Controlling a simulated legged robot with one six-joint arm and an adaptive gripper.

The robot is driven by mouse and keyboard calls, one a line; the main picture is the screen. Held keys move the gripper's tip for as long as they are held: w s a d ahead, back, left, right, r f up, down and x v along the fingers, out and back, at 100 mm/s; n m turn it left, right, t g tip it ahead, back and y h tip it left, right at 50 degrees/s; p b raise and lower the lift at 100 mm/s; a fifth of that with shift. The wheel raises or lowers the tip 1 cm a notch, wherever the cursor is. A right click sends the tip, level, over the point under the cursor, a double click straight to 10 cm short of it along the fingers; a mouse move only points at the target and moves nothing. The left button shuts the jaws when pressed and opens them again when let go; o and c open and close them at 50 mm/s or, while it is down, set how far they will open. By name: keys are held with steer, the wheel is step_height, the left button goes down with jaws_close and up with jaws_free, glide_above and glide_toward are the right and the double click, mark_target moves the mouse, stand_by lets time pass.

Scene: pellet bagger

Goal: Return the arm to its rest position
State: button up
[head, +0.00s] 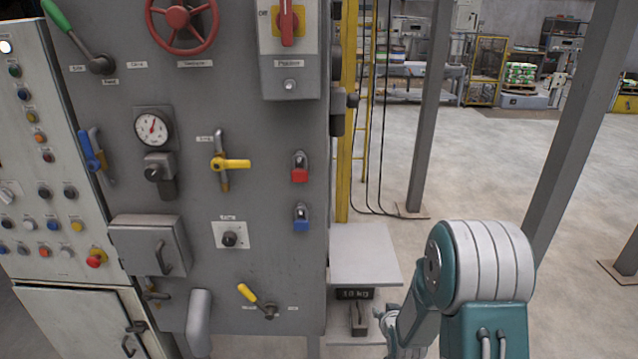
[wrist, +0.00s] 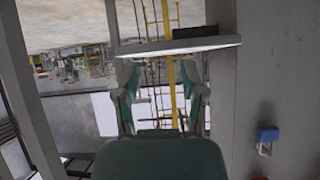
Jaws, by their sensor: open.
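My arm, teal with a white ribbed joint, stands at the lower right in the head view. My gripper (head: 384,325) is beyond it, small and partly hidden, near the scale's lower platform. In the wrist view my gripper (wrist: 158,70) has its two fingers apart with nothing between them. That view looks upside down. The gripper appears clear of the grey machine panel (head: 262,125) and holds nothing. I cannot tell its exact gap to the scale.
Red (head: 300,170) and blue (head: 301,218) padlocks hang near the panel's right edge. Grey posts (head: 432,110) stand behind. Open floor (head: 490,170) lies to the right.

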steer(key=s+r+g, duration=0.1)
steer(key=s+r, duration=0.4)
steer(key=r, duration=0.5)
steer(key=s+r+g, duration=0.2)
steer(key=s+r, duration=0.3)
steer(key=r, duration=0.4)
steer(key=s+a+r+g, duration=0.1)
steer(key=s+r, duration=0.3)
steer(key=s, duration=0.6)
steer(key=s+r+g, duration=0.1)
steer(key=s+r, duration=0.3)
steer(key=s, duration=0.7)
steer(key=shift+s+a+r+n, duration=0.15)
steer(key=shift+a+r+n, duration=0.15)
steer(key=shift+a+r, duration=0.1)
